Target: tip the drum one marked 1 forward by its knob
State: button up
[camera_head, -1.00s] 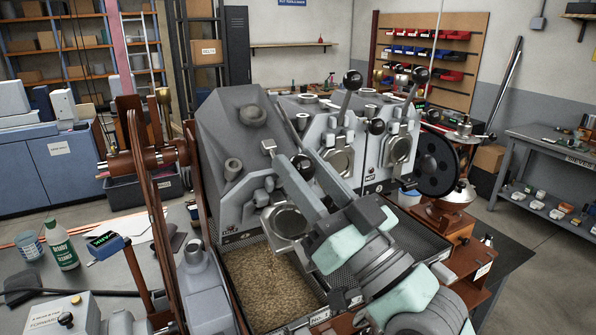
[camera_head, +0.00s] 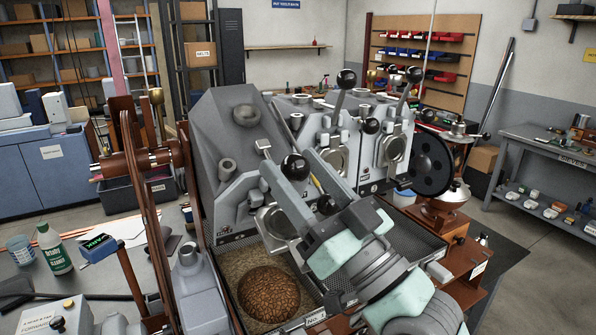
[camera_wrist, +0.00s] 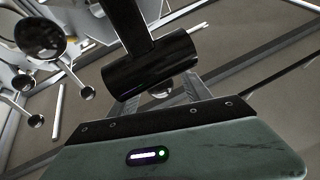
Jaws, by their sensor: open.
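The nearest, leftmost roaster unit has a grey housing (camera_head: 225,150) and a round metal drum front (camera_head: 278,223) low on its face. A black ball knob (camera_head: 295,167) stands in front of this unit. My gripper (camera_head: 286,152) is open, its two long fingers reaching up and left, with this knob between or just in front of them; contact cannot be told. A second black knob (camera_head: 327,205) shows lower, beside the fingers. A round heap of dark brown beans (camera_head: 268,293) lies in the tray below, whose label (camera_head: 316,318) is only partly readable.
Two more units stand to the right, their lever knobs (camera_head: 346,79) (camera_head: 413,75) raised. A large black wheel (camera_head: 432,165) is beyond them. A brown post and bar (camera_head: 140,160) stand at left. A bottle (camera_head: 54,250) and a cup (camera_head: 20,250) stand on the left bench.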

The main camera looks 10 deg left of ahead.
jog(key=v, duration=1.1)
jog(key=shift+w, duration=0.1)
dwell(2.7)
